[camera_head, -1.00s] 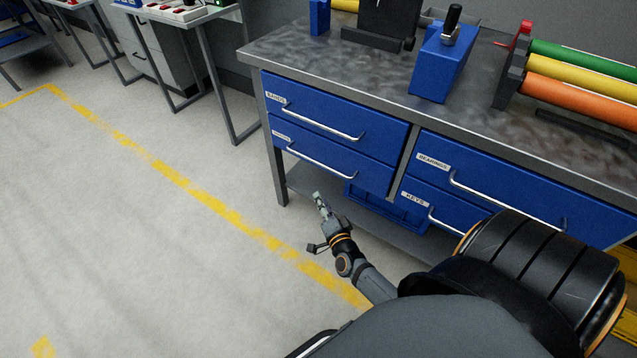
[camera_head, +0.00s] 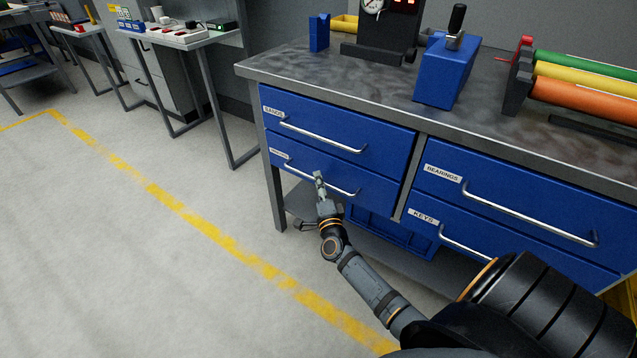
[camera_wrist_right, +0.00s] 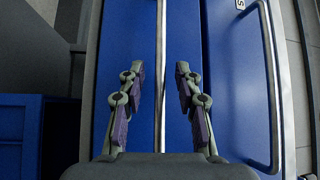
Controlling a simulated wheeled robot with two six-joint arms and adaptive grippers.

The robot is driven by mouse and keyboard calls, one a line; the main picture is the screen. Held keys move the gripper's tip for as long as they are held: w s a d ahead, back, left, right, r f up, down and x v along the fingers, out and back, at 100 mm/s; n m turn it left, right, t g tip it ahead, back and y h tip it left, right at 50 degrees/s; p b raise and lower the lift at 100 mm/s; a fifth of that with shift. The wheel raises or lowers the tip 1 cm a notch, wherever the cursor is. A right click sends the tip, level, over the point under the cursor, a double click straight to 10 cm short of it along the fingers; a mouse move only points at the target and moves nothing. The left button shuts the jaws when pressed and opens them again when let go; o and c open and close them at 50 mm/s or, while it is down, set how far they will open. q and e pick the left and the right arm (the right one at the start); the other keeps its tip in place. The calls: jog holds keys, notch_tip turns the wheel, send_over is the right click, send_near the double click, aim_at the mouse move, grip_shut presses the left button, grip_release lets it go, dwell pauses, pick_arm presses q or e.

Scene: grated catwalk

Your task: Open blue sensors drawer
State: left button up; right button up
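The blue drawer at lower left of the bench (camera_head: 290,170) has a small label that I cannot read clearly. It looks closed, with its front flush. Its silver bar handle (camera_head: 340,188) runs across the front and also shows in the right wrist view (camera_wrist_right: 160,60). My right gripper (camera_head: 319,180) is at this handle in the head view, covering part of it. In the right wrist view my right gripper (camera_wrist_right: 173,75) is open, with one finger on each side of the handle and gaps visible. My left gripper is not in view.
The upper left drawer (camera_head: 370,134) is closed; its handle (camera_wrist_right: 272,90) lies right of my fingers in the wrist view. BEARINGS (camera_head: 520,190) and KEYS (camera_head: 510,250) drawers are at right. A blue crate (camera_head: 395,235) sits below. Floor (camera_head: 120,260) at left is clear.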

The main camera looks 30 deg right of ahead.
jog(key=shift+w+d+r, duration=0.1)
jog(key=shift+w+d, duration=0.1)
jog(key=shift+w, duration=0.35)
jog(key=shift+c, duration=0.3)
grip_shut()
